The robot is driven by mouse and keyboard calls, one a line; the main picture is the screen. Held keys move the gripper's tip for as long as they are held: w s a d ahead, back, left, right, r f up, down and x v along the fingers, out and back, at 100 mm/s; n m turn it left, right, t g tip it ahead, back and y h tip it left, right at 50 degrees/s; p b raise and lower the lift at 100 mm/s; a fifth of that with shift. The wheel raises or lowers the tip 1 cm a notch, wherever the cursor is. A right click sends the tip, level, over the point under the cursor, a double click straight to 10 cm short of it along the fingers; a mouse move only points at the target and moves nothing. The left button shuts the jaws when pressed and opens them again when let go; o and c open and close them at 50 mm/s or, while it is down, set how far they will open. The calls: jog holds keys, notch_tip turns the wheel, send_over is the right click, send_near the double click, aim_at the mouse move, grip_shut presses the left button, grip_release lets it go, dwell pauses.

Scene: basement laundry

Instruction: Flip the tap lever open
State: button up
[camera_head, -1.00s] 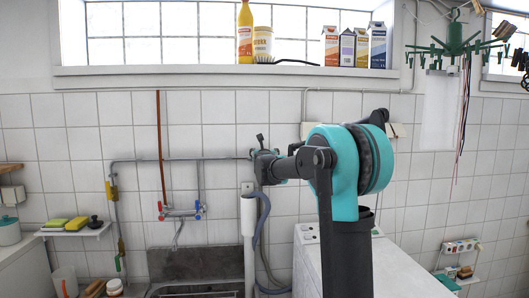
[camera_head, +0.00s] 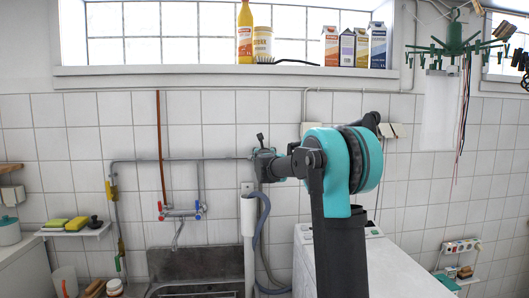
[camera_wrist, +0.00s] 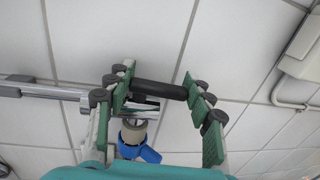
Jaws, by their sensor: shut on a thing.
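The tap lever (camera_wrist: 160,90) is a black bar that lies across the wrist view between my fingers. Its left end meets the left green finger pad and its right end meets the right one. My gripper (camera_wrist: 157,80) is shut on it. Behind the lever is the chrome tap body (camera_wrist: 150,113), partly hidden by the fingers. Below it is a grey collar with a blue hose fitting (camera_wrist: 140,152). In the head view my gripper (camera_head: 265,163) is at the wall pipe's right end and hides most of the tap.
A horizontal wall pipe (camera_head: 210,159) runs left from the tap. A blue-grey hose (camera_head: 265,225) and a white standpipe (camera_head: 248,230) hang below. The sink (camera_head: 205,264) with its red-and-blue-handled faucet (camera_head: 182,212) is left. A white machine (camera_head: 395,262) stands right.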

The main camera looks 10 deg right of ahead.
jog(key=shift+w+d+n+y, duration=0.1)
jog(key=shift+n+y, duration=0.4)
jog(key=shift+y, duration=0.6)
jog(key=shift+n, duration=0.3)
jog(key=o, duration=1.2)
jog(key=shift+c, duration=0.2)
jog(key=s, duration=1.2)
